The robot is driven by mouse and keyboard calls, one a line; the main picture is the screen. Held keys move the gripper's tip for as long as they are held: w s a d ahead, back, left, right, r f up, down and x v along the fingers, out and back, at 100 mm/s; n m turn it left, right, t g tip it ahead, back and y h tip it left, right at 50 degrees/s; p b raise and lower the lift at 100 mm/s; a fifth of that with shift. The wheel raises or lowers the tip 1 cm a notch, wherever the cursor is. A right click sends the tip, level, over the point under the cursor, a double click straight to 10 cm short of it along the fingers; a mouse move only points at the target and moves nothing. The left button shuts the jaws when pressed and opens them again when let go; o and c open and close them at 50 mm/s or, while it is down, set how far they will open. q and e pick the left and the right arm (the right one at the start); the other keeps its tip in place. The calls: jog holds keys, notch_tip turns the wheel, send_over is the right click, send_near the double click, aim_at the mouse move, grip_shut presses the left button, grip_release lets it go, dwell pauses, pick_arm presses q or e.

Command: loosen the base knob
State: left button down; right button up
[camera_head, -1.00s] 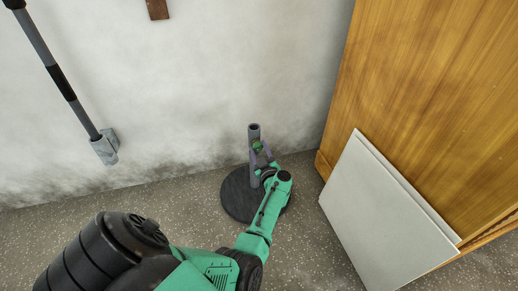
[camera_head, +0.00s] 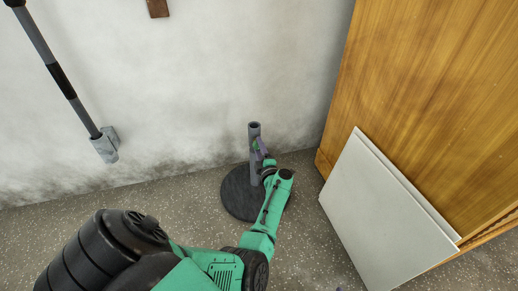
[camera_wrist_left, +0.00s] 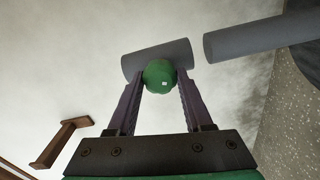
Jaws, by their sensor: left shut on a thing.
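The base is a dark round disc (camera_head: 239,196) on the floor near the wall, with a grey upright tube (camera_head: 254,131) rising from it. The green knob (camera_wrist_left: 159,74) sits against a grey cylinder (camera_wrist_left: 136,62) in the left wrist view. In the head view only a bit of green shows beside the tube. My left gripper (camera_head: 262,151) reaches the tube from the right side, with its purple fingers (camera_wrist_left: 159,83) shut on either side of the knob. The fingers partly hide the knob in the head view. My right gripper is not in view.
White panels (camera_head: 385,215) lean against a wooden cabinet (camera_head: 430,110) on the right. A grey pole with a block-like end (camera_head: 105,146) stands out at the left by the wall. A brown wooden piece (camera_head: 158,8) is on the wall. Floor left of the disc is clear.

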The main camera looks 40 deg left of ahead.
pick_arm(q)
jog(key=shift+n, duration=1.3)
jog(key=shift+r, duration=0.1)
jog(key=shift+c, duration=1.5)
grip_release()
